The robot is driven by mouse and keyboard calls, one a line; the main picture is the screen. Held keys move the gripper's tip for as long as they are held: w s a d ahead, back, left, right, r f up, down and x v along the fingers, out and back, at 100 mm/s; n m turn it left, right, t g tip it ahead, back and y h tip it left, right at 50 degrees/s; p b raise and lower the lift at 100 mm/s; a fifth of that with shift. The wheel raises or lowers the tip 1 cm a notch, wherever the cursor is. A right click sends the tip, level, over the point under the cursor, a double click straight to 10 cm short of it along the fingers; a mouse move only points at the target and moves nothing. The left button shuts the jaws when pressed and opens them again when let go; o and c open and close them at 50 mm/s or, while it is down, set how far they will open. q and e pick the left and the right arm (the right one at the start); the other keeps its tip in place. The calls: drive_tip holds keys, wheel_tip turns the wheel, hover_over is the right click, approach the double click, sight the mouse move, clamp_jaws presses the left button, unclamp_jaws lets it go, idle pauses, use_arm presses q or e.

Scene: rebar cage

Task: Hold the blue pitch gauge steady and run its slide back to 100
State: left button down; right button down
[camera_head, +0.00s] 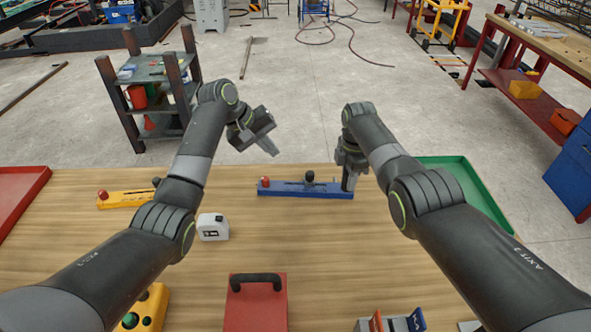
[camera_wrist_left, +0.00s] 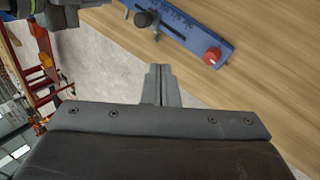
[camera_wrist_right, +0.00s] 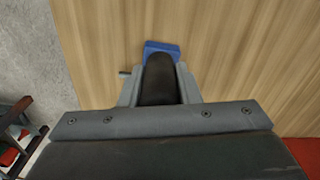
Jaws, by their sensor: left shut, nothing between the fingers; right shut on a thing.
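The blue pitch gauge (camera_head: 290,190) lies at the far edge of the wooden table, with a red knob (camera_head: 265,182) at its left end. Its slide has a black knob (camera_head: 310,176), right of the bar's middle. The left wrist view also shows the slide knob (camera_wrist_left: 143,18) and scale marks, too small to read. My right gripper (camera_head: 350,184) is shut on a dark rounded grip (camera_wrist_right: 158,80) at the gauge's right end. My left gripper (camera_head: 272,149) is shut and empty, above and beyond the gauge, apart from it; its fingertips (camera_wrist_left: 158,68) meet.
A yellow gauge (camera_head: 122,199) lies to the left, partly behind my left arm. A white block (camera_head: 213,227) and a red box with a black handle (camera_head: 256,305) stand nearer. A green tray (camera_head: 480,195) is at right, a red tray (camera_head: 20,190) at left.

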sight(309, 177)
use_arm(q)
drive_tip(key=d+f+m, duration=0.1)
drive_tip(key=f+m, duration=0.1)
drive_tip(key=w+d+f+m, duration=0.1)
drive_tip(key=f+m, duration=0.2)
drive_tip(key=d+f+m, duration=0.1)
drive_tip(key=f+m, duration=0.2)
drive_tip(key=shift+w+f+t+h, duration=0.15)
drive_tip(key=shift+w+t+h, duration=0.25)
drive_tip(key=shift+s+d, duration=0.2)
drive_tip(key=shift+d, duration=0.4)
drive_tip(key=shift+s+d, duration=0.15)
drive_tip(key=shift+d, duration=0.45)
drive_tip(key=shift+s+d, duration=0.1)
drive_tip(key=shift+d, duration=0.4)
